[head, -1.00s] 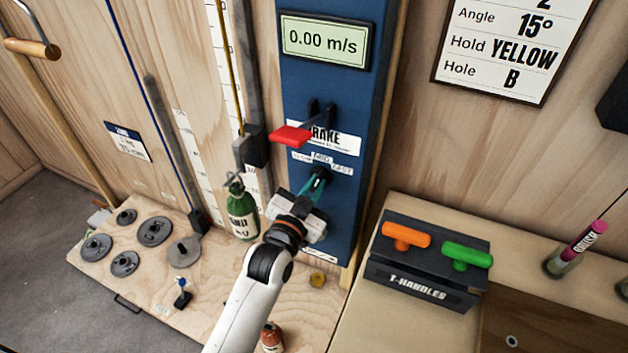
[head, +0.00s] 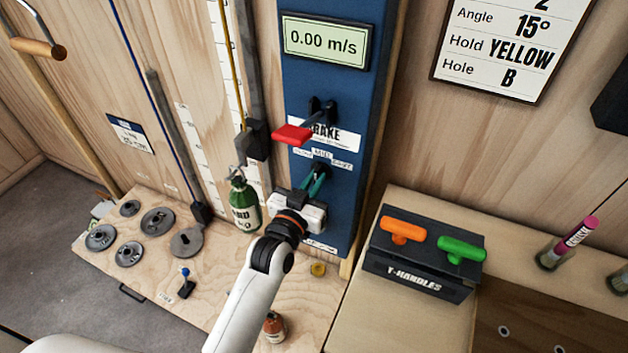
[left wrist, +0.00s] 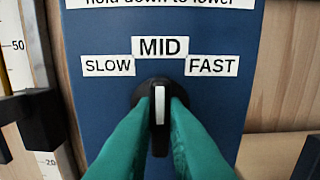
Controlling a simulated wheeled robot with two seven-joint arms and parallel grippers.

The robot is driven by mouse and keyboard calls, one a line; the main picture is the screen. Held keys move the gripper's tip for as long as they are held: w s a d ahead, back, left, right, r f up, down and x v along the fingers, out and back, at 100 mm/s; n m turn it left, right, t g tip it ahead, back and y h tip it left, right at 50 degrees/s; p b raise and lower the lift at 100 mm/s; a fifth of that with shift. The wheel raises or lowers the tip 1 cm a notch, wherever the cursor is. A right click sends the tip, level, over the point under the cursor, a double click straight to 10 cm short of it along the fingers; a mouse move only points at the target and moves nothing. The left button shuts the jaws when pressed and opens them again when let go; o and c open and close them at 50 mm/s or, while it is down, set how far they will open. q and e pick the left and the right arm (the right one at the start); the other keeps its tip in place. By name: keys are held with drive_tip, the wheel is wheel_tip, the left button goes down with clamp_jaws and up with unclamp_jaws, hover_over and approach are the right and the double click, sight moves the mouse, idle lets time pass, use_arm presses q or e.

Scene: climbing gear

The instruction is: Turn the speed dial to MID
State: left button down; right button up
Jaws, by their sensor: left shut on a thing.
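The speed dial is a black knob (left wrist: 159,134) with a white pointer line, on the blue panel (left wrist: 85,108). In the left wrist view the pointer stands upright and points at the MID label (left wrist: 160,47). The SLOW label (left wrist: 108,66) is to its left and the FAST label (left wrist: 212,66) to its right. My left gripper (head: 317,182) is shut on the knob, with one green finger on each side of it. In the head view the fingers and wrist hide part of the knob. My right gripper is not in view.
A red brake lever (head: 292,135) juts out just above the dial. The display (head: 326,40) above reads 0.00 m/s. A green bottle (head: 244,205) hangs close left of my gripper. A T-handle box (head: 418,280) stands to the right.

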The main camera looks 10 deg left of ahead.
use_arm(q)
drive_tip(key=c, duration=1.5)
unclamp_jaws()
drive_tip(key=shift+o, duration=0.2)
drive_tip(key=shift+s+a+f, duration=0.1)
drive_tip(key=shift+s, duration=0.4)
drive_tip(key=s+a+b, duration=0.2)
drive_tip(key=s, duration=0.8)
drive_tip(key=shift+s, duration=0.4)
